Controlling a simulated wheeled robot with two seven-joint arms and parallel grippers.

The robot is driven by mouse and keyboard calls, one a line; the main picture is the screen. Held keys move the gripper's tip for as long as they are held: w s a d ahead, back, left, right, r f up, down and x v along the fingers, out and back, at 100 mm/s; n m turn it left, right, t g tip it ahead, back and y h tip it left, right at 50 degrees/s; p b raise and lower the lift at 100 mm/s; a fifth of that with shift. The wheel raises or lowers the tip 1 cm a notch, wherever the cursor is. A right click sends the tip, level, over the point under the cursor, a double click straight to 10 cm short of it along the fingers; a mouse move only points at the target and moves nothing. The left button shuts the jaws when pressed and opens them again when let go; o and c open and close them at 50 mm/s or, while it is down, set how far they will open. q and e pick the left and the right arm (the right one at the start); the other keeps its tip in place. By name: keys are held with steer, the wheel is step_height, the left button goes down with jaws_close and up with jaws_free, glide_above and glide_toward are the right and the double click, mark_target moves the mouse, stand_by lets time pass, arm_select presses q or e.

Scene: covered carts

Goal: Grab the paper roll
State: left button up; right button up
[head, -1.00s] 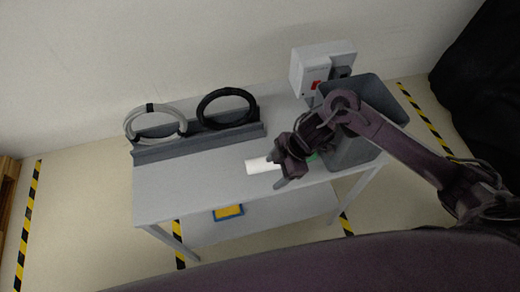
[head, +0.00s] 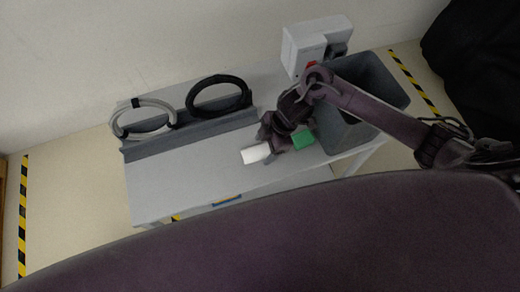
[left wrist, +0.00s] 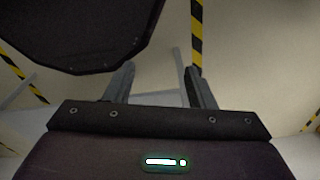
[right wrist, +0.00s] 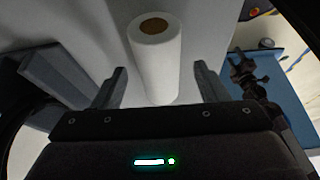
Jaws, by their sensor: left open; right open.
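The white paper roll (head: 256,153) lies on the grey table (head: 170,185) near its front middle. In the right wrist view the paper roll (right wrist: 157,62) shows its brown core end and sits between and ahead of the two fingers. My right gripper (head: 268,142) is open at the roll; the right wrist view shows its spread fingers (right wrist: 158,88) with a gap on each side of the roll. Whether they touch it cannot be told. My left gripper (left wrist: 160,85) is open and empty, away from the roll, with floor and a table leg beyond it.
A grey bin (head: 365,95) stands at the table's right end, beside a white device (head: 313,45). A green block (head: 303,140) lies right of my right gripper. A grey coil (head: 140,120) and a black coil (head: 218,97) stand in a rack behind. The table's left part is clear.

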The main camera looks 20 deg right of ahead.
steer(key=shift+x, duration=1.15)
steer(key=c, duration=1.2)
steer(key=shift+o, duration=0.2)
steer(key=shift+r, duration=0.1)
